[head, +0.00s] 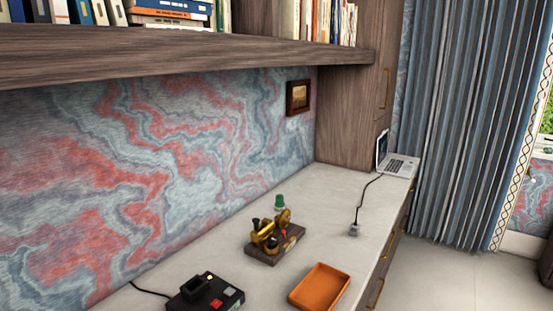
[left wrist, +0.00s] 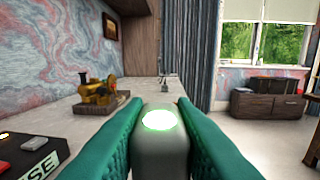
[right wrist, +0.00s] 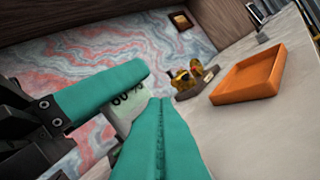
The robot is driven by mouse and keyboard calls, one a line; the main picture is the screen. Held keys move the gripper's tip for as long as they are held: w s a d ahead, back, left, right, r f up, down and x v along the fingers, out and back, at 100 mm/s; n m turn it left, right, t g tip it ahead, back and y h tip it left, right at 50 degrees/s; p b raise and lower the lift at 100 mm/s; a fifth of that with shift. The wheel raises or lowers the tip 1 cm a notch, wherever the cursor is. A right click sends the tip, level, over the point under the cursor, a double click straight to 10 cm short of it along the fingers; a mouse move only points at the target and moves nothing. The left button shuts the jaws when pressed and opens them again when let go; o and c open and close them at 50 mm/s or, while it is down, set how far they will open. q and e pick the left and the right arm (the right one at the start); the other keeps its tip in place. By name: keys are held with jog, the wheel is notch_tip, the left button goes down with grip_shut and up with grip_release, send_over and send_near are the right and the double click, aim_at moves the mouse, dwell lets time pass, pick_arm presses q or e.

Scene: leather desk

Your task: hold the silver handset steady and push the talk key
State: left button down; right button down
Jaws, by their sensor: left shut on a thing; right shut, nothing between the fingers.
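The silver handset (left wrist: 165,150) stands between the teal fingers of my left gripper (left wrist: 160,125), which is shut on it. Its top end carries a glowing whitish-green light. In the right wrist view part of the handset (right wrist: 130,100) shows a pale green face with dark "60%" lettering, partly covered by a teal finger of my left gripper. My right gripper (right wrist: 160,102) is shut and empty, its fingertips close beside that face in the picture; I cannot tell whether they touch it. The talk key cannot be made out. Neither gripper shows in the head view.
A black box (head: 205,295) with a red button sits at the desk's near end. Beyond it are an orange tray (head: 320,287), a brass model on a dark base (head: 274,250), and a laptop (head: 397,167) at the far end. A shelf (head: 200,50) overhangs the desk.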

jog(key=shift+w+a+r, duration=0.15)
jog(key=shift+w+a, duration=0.2)
jog(key=shift+a, duration=0.45)
dwell(0.7)
jog(key=shift+s+d+r, duration=0.2)
jog(key=shift+s+d, duration=0.35)
jog(key=shift+d, duration=0.35)
jog(key=s+d, duration=0.3)
jog(key=d, duration=0.2)
jog(key=shift+d+f, duration=0.2)
jog(key=shift+d, duration=0.05)
dwell(2.1)
jog(key=d, duration=0.1)
jog(key=s+d, duration=0.1)
jog(key=d, duration=0.1)
jog(key=shift+s+f, duration=0.15)
jog(key=shift+s, duration=0.1)
